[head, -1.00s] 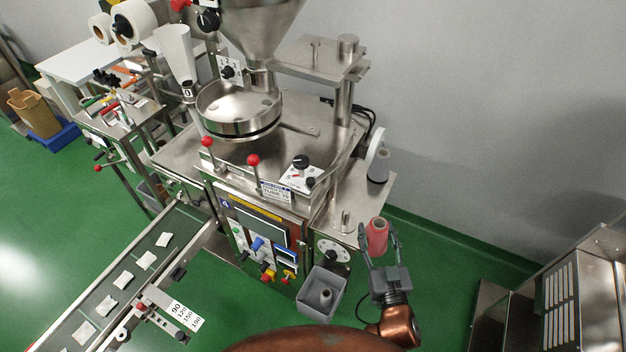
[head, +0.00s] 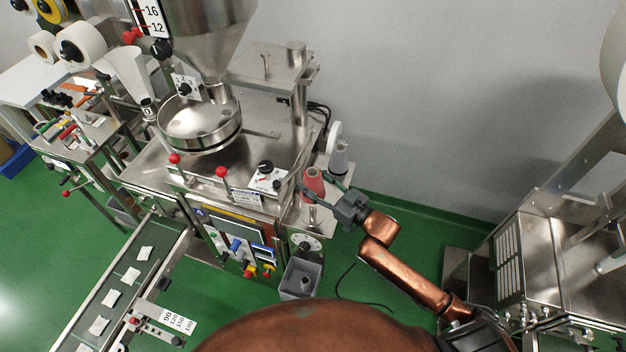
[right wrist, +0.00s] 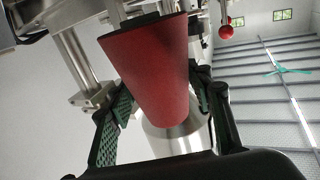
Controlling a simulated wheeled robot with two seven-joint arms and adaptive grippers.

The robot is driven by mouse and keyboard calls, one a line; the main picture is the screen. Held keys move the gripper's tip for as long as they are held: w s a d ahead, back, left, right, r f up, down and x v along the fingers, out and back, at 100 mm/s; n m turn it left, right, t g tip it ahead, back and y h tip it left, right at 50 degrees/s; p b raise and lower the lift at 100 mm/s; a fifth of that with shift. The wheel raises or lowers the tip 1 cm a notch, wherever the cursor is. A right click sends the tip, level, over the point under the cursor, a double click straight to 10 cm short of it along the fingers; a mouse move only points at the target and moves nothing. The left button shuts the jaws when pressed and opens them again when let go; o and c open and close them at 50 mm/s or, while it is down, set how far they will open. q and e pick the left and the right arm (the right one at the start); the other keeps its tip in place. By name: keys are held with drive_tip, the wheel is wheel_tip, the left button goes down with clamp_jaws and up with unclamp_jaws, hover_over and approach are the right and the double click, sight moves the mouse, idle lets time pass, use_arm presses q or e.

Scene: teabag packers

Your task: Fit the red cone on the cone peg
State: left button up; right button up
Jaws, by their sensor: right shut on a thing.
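The red cone (head: 314,182) is upright between the fingers of my right gripper (head: 321,187), which is shut on it. In the right wrist view the red cone (right wrist: 155,68) fills the middle, with a green-padded finger on each side. In the head view a short metal peg (head: 313,214) stands on the steel side shelf just below the cone. The cone looks above the peg; I cannot tell whether they touch. My left gripper is out of view.
A control box with a black knob (head: 266,167) is close on the left. A grey bin (head: 300,278) is below.

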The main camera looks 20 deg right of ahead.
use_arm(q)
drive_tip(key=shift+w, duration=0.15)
use_arm(e)
drive_tip(key=shift+r, duration=0.1)
drive_tip(key=shift+p, duration=0.35)
drive_tip(key=shift+f, duration=0.2)
drive_tip(key=b, duration=0.3)
hover_over(313, 207)
drive_tip(key=shift+w+f, duration=0.1)
drive_tip(key=shift+f, duration=2.6)
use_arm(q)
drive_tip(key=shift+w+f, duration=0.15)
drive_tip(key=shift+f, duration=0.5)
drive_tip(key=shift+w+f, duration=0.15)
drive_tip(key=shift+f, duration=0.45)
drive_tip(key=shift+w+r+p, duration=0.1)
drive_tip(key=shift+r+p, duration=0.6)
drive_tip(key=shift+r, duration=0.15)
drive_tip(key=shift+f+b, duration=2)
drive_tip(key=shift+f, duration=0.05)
use_arm(e)
drive_tip(key=shift+f, duration=3.55)
drive_tip(key=o, duration=1.5)
